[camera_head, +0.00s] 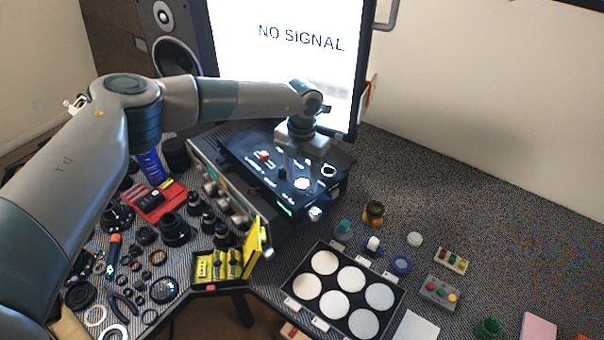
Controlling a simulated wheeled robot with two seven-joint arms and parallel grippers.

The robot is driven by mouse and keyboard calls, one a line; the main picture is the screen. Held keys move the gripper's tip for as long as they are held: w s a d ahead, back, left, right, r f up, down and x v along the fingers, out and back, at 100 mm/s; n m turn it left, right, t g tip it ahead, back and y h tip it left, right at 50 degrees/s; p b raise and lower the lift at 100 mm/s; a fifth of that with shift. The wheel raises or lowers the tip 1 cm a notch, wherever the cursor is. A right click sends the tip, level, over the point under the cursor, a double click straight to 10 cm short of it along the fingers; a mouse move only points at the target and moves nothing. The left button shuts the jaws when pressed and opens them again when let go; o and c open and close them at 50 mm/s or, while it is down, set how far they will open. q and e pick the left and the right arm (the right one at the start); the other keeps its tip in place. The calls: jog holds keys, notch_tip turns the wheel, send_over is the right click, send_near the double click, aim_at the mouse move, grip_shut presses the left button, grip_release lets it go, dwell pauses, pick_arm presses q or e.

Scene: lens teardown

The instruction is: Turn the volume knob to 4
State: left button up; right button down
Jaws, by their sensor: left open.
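A black control box (262,178) stands on the table below the screen, with small white markings on its top, a red part (263,155) and a green light on its front edge. A round white-lit knob (302,184) is on its top near the right front, and a dark round part with a pale ring (328,171) is farther right. I cannot tell which is the volume knob or read its number. My left gripper (302,174) points down over the box, open, with its fingers close to the white-lit knob; contact is unclear. My right gripper is out of view.
A large screen (285,50) reading "NO SIGNAL" stands behind the box, with a speaker (172,40) to its left. Lens parts crowd the left. A black tray with white discs (318,317) and small coloured items lie in front. The right rear table is clear.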

pick_arm(q)
jog(key=shift+f, duration=0.35)
jog(key=shift+c, duration=0.2)
jog(key=c, duration=1)
